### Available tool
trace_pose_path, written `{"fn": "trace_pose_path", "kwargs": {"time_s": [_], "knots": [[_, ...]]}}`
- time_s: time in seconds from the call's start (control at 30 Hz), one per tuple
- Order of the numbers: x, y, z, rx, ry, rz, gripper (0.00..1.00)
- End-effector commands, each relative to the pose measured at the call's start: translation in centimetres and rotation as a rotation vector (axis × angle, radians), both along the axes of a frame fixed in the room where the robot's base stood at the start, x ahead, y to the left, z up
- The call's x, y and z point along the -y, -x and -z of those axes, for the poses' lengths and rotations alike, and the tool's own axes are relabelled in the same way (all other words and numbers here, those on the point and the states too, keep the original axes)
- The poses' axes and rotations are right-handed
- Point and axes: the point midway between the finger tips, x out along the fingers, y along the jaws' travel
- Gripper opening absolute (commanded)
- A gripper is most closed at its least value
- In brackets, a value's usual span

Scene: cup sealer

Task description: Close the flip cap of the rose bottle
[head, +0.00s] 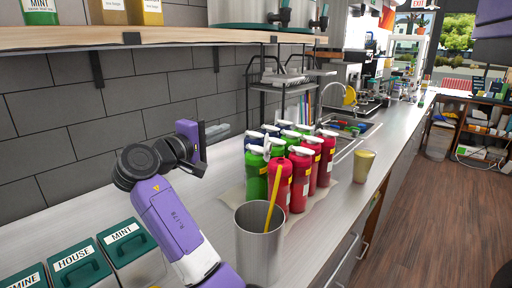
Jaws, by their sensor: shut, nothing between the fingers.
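A cluster of red, green and blue bottles with white tops stands on a light mat (235,196) in the middle of the counter. Several red bottles fill its right side, including a front one (280,185) and one beside it (300,182). Their labels are too small to read, so I cannot tell which is the rose bottle or clearly see whether its flip cap is up. My gripper (218,132) is shut and empty, raised to the left of the bottles and clear of them. It points right; its fingertips are small and hard to make out.
A metal cup (259,250) with a yellow straw stands in front of the bottles. A yellowish cup (363,166) stands to their right, near the counter edge. Labelled tea tins (130,245) stand front left. A wire rack (280,85) is behind, below a wooden shelf (150,36).

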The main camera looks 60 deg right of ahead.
Motion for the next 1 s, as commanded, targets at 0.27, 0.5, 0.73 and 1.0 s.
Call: {"fn": "trace_pose_path", "kwargs": {"time_s": [0.27, 0.5, 0.73, 1.0], "knots": [[0.0, 0.0, 4.1, 0.001, 0.0, 0.0, 0.0], [1.5, 0.2, 3.9, 0.0, 0.0, 0.002, 0.0], [5.7, 0.6, 3.9, -0.001, 0.0, 0.004, 0.0], [10.3, 1.5, 4.0, 0.0, -0.001, 0.002, 0.0]]}}
